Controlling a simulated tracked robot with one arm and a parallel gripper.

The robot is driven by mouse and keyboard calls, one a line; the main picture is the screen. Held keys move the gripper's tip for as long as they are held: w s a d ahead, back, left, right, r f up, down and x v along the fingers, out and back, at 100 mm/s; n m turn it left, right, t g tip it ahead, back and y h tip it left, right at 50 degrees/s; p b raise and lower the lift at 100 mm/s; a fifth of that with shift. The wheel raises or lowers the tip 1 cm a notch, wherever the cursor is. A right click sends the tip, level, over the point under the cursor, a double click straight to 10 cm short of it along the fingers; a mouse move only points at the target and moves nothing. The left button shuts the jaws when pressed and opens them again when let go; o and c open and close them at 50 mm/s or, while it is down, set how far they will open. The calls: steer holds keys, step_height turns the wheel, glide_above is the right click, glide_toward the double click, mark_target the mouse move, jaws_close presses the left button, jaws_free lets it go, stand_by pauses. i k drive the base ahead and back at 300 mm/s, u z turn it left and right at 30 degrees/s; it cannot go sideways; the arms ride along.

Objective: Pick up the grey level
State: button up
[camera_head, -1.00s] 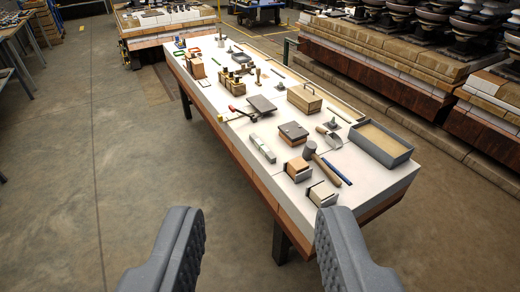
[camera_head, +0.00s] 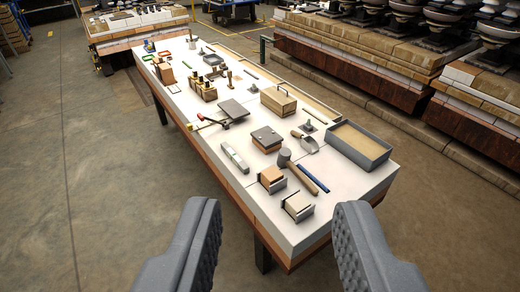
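The grey level (camera_head: 235,158) is a slim pale grey bar with small greenish marks. It lies on the white table top (camera_head: 265,208), near the table's left long edge, left of a small wooden box with a dark lid. My gripper (camera_head: 278,222) is open and empty. Its two grey padded fingers show at the bottom of the view, wide apart, in front of the near end of the table. The level lies beyond the fingers, apart from them, and nothing covers it.
A mallet (camera_head: 298,172), two small wooden blocks in metal holders (camera_head: 298,206), and a grey tray (camera_head: 358,146) stand near the level's end of the table. A lidded box (camera_head: 266,139) is just right of the level. Open floor (camera_head: 110,200) lies left of the table.

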mark_target(239, 162)
steer(key=z, duration=0.35)
steer(key=i, duration=1.4)
steer(key=u, duration=0.45)
steer(key=i, duration=0.75)
steer(key=u, duration=0.55)
